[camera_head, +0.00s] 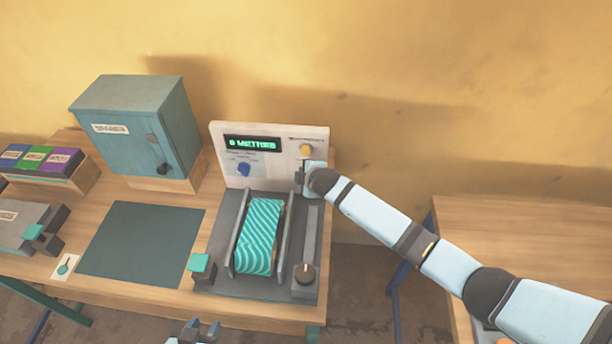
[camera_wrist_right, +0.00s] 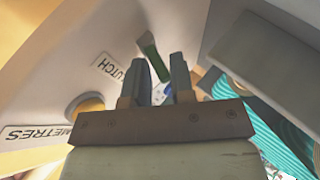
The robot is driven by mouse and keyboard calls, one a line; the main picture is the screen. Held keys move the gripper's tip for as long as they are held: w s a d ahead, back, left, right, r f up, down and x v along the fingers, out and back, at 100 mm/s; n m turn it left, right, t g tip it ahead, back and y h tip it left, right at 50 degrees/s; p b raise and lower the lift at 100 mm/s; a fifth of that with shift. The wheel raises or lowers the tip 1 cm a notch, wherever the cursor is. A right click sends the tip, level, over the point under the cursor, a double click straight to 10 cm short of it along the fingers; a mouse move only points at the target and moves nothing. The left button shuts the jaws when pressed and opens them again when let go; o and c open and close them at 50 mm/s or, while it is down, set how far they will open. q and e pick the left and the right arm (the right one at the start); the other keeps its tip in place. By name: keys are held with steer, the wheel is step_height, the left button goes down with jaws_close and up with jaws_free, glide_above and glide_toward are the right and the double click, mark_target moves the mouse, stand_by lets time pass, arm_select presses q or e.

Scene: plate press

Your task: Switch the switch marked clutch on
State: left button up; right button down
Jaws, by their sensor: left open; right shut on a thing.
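The pale control panel (camera_head: 270,137) stands at the back of the machine. In the right wrist view a label reading CLUTCH (camera_wrist_right: 121,71) shows beside a green switch lever (camera_wrist_right: 148,45). My right gripper (camera_wrist_right: 160,62) is shut on this lever, with one finger on each side. In the head view my right gripper (camera_head: 308,180) is against the panel's lower right and hides the switch. I cannot tell the switch's position. My left gripper (camera_head: 196,331) is open and empty at the bottom edge of the head view.
A teal cabinet (camera_head: 127,125) stands left; a dark mat (camera_head: 143,240) lies clear.

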steer(key=shift+s+d+f+g, duration=0.1)
steer(key=shift+f+g, duration=0.15)
steer(key=shift+g, duration=0.45)
arm_select(q)
steer(key=shift+w+r, duration=0.3)
steer(key=shift+w, duration=0.1)
steer(key=shift+s, duration=0.2)
arm_select(e)
steer(key=c, duration=1.9)
jaws_free()
steer(key=o, duration=0.9)
steer(key=shift+r, duration=0.1)
steer(key=shift+c, duration=0.2)
arm_select(q)
steer(key=shift+f, duration=0.15)
arm_select(e)
steer(key=shift+o, duration=0.2)
steer(key=shift+r, duration=0.1)
steer(key=shift+w+r, duration=0.2)
steer(key=shift+w, duration=0.1)
arm_select(q)
steer(key=shift+w, duration=0.1)
arm_select(e)
steer(key=shift+w+r, duration=0.1)
steer(key=shift+r, duration=0.1)
